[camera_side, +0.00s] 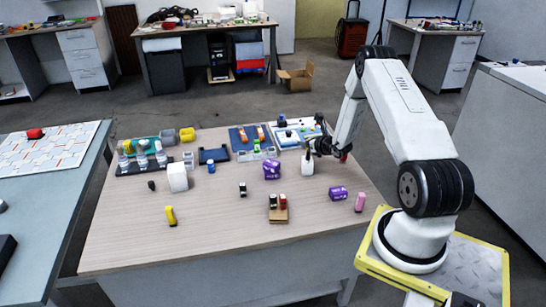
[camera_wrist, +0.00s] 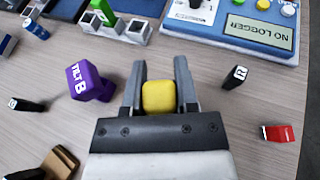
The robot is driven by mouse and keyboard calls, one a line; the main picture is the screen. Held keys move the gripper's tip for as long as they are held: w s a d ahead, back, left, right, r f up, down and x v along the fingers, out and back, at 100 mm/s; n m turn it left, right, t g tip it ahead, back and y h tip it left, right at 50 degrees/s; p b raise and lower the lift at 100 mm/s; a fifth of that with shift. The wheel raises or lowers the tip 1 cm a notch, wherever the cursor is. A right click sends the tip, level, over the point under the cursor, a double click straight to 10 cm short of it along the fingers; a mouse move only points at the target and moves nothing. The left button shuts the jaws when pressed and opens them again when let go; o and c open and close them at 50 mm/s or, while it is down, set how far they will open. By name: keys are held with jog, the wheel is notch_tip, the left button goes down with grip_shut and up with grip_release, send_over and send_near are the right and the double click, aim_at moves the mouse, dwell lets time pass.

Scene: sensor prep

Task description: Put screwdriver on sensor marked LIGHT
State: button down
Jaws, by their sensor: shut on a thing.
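My gripper (camera_wrist: 160,80) is shut on a rounded yellow thing (camera_wrist: 160,97), which sits between its two grey fingers in the wrist view. Only its blunt end shows, so I cannot tell whether it is the screwdriver. In the side view my gripper (camera_side: 317,147) is over the right part of the table, and its fingers are too small to make out. A purple block marked TILT B (camera_wrist: 88,82) is left of my gripper in the wrist view. I cannot read LIGHT on anything in either view.
A blue logger box (camera_wrist: 240,28) reading NO LOGGER lies beyond the gripper. A black labelled block (camera_wrist: 235,77) and a red one (camera_wrist: 278,133) are to its right.

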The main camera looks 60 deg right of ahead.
jog(key=shift+f, duration=0.15)
jog(key=shift+c, duration=1.8)
grip_release()
jog(key=v, duration=1.2)
jog(key=shift+r, duration=0.25)
